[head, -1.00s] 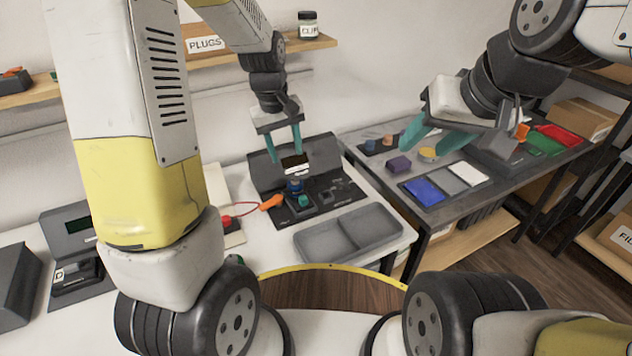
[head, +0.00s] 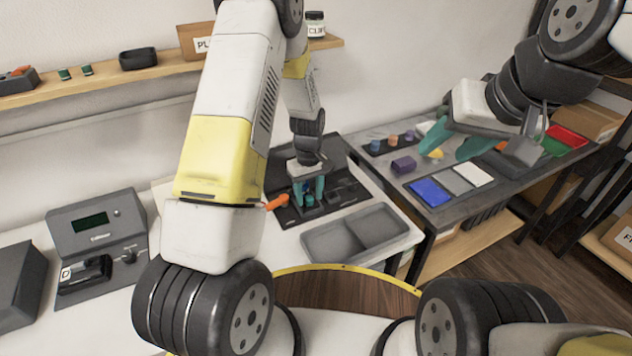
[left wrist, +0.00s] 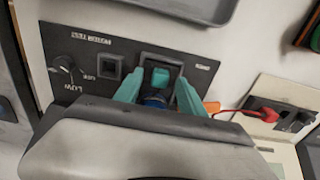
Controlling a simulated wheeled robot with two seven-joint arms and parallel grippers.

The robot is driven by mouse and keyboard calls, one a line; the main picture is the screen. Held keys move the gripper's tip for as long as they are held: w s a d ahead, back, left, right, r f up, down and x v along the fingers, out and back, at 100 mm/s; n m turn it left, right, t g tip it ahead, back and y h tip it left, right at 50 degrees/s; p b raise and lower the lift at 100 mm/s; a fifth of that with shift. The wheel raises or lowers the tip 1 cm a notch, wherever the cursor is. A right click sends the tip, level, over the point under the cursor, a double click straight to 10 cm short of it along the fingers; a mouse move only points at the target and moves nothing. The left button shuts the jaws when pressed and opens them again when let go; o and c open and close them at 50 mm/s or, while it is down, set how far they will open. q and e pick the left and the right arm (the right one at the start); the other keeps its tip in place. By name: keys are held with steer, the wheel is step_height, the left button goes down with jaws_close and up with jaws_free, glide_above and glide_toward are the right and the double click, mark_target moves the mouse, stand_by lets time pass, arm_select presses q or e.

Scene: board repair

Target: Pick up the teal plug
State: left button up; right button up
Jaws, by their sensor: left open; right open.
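The teal plug (head: 309,200) sits in a square socket on a dark test panel (head: 286,214). In the left wrist view the teal plug (left wrist: 161,77) shows between the fingertips, with a blue piece (left wrist: 155,101) just nearer the gripper. My left gripper (head: 308,191) is open and low over the panel, its teal fingers on either side of the plug; I cannot tell whether they touch it. It also shows in the left wrist view (left wrist: 160,83). My right gripper (head: 447,150) is open and empty above the right-hand table.
A grey two-part tray (head: 350,232) lies in front of the panel. An orange piece (head: 276,203) is left of the gripper. A purple block (head: 403,166) and a blue tray (head: 430,192) are on the right table. A grey device (head: 97,228) stands at left.

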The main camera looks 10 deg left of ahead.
arm_select(q)
steer(key=shift+f, duration=0.55)
jaws_close()
steer(key=shift+r, duration=0.1)
steer(key=shift+r, duration=0.75)
steer(key=shift+s+r, duration=0.2)
steer(key=shift+r, duration=0.9)
steer(key=s+d, duration=0.2)
steer(key=s, duration=0.5)
steer(key=s+d+r, duration=0.1)
steer(key=s, duration=0.7)
steer(key=shift+d, duration=0.35)
